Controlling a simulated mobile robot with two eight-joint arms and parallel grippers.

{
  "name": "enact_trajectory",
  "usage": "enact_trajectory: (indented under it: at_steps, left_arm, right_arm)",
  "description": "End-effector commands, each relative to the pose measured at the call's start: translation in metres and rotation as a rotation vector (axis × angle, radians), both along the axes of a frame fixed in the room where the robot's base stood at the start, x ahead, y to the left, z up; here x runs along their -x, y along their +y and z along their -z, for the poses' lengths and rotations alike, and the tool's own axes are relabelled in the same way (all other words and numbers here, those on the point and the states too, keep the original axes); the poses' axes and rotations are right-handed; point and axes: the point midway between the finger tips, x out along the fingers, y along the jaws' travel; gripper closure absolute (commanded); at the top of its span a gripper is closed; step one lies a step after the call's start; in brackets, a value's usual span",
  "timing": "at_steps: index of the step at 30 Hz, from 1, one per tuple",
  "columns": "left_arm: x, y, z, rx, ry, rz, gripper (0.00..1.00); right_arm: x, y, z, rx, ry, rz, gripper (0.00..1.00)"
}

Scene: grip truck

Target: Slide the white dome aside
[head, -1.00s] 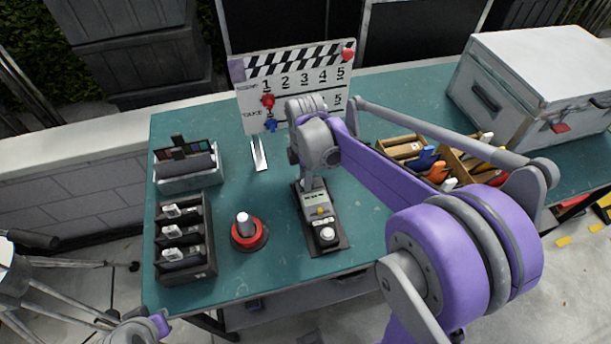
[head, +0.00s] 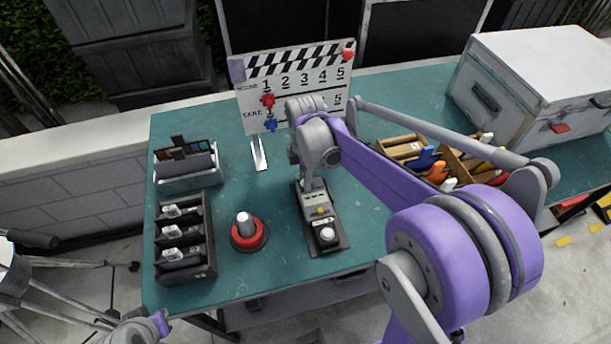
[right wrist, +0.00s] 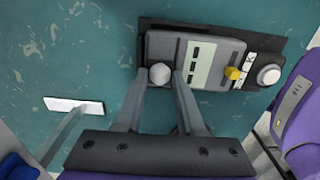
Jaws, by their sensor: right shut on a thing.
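A light-meter-like device (head: 318,208) with a grey body, a pale display and a yellow knob (right wrist: 232,73) lies on a black base on the teal table. A whitish faceted dome (right wrist: 159,75) sits at its far end. My right gripper (right wrist: 160,78) is shut on this dome, with one finger on each side. In the head view my right gripper (head: 308,182) comes down on the far end and hides that dome. A second round white knob (head: 326,235) is at the near end, apart from the fingers. Part of my left arm shows at the bottom left; its gripper does not.
A red-based stand (head: 247,233) and a black slotted rack (head: 186,238) are left of the device. A clapperboard (head: 293,82) stands behind. A wooden tool tray (head: 400,147) and a grey case (head: 535,85) are on the right. Bare table surrounds the device.

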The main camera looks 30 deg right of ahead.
Motion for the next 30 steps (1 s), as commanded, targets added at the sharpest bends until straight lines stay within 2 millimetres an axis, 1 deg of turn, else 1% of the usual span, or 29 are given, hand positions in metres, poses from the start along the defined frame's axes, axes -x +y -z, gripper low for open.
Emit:
enact_trajectory:
  at_steps: [11, 14, 18, 20, 26, 27, 29, 30]
  left_arm:
    - [0.0, 0.0, 0.0, 0.0, 0.0, 0.0, 1.0]
    - [0.0, 0.0, 0.001, 0.0, 0.001, 0.0, 1.0]
    - [0.001, 0.0, 0.004, 0.0, 0.002, 0.0, 1.0]
    - [0.001, 0.0, 0.004, 0.0, 0.002, 0.0, 1.0]
    - [0.001, 0.0, 0.004, 0.0, 0.002, 0.0, 1.0]
    - [0.001, 0.0, 0.004, 0.0, 0.002, 0.0, 1.0]
    - [0.001, 0.0, 0.004, 0.0, 0.002, 0.0, 1.0]
    - [0.001, 0.0, 0.004, 0.0, 0.002, 0.0, 1.0]
  right_arm:
    - [0.0, -0.002, 0.0, 0.0, 0.0, 0.001, 1.0]
    - [0.002, -0.011, 0.0, 0.001, 0.0, 0.002, 1.0]
    - [0.007, -0.031, 0.0, 0.001, 0.0, 0.004, 1.0]
    - [0.008, -0.034, 0.0, 0.0, 0.0, 0.001, 1.0]
    - [0.008, -0.033, 0.0, 0.001, 0.0, -0.001, 1.0]
    - [0.008, -0.033, 0.0, 0.001, 0.0, -0.001, 0.6]
    - [0.008, -0.033, 0.0, 0.001, 0.0, 0.0, 0.5]
    - [0.008, -0.033, 0.0, 0.001, 0.0, 0.0, 0.43]
